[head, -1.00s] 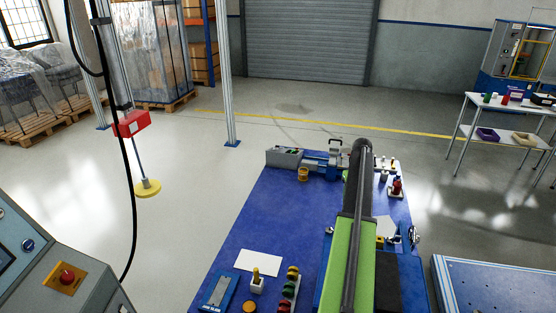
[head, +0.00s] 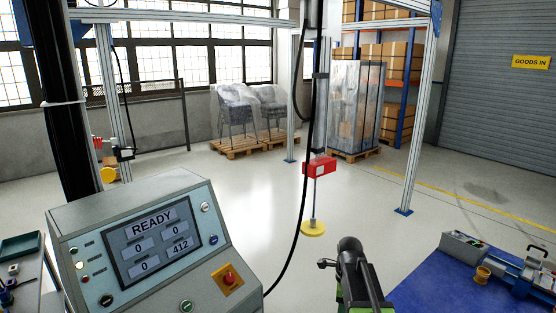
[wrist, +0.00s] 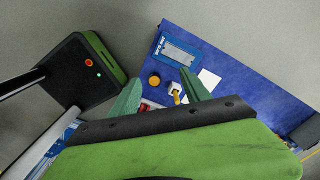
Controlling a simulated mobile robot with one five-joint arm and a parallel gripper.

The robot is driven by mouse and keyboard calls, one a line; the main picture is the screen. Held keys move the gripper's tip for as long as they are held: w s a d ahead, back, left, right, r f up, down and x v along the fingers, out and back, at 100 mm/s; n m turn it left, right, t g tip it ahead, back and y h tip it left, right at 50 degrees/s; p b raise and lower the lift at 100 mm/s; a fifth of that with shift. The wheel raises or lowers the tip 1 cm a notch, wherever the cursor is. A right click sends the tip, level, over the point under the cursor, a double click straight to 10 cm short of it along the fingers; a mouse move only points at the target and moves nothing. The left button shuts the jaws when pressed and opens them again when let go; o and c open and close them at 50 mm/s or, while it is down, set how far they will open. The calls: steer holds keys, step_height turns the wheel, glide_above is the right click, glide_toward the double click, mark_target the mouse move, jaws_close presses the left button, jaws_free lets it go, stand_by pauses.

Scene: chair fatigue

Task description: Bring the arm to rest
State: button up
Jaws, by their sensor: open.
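My gripper (wrist: 160,94) is open and empty in the wrist view, its two green fingers spread apart. They point down over the blue table top (wrist: 232,70), with nothing between them in contact that I can see. My arm (head: 354,272) rises at the bottom centre of the head view, its dark end pointing away from the camera. The gripper itself is not clear in the head view.
A console (head: 150,245) reading READY stands at the left. A red box (head: 319,167) hangs on a rod above a yellow disc (head: 313,228). The blue table (head: 440,285) is at lower right. In the wrist view it holds a blue tray (wrist: 178,51) and an orange round piece (wrist: 154,79).

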steer(key=s+a+n, duration=0.6)
steer(key=s+n, duration=0.4)
steer(key=n, duration=1.1)
steer(key=shift+a, duration=0.2)
steer(key=shift+s, duration=0.1)
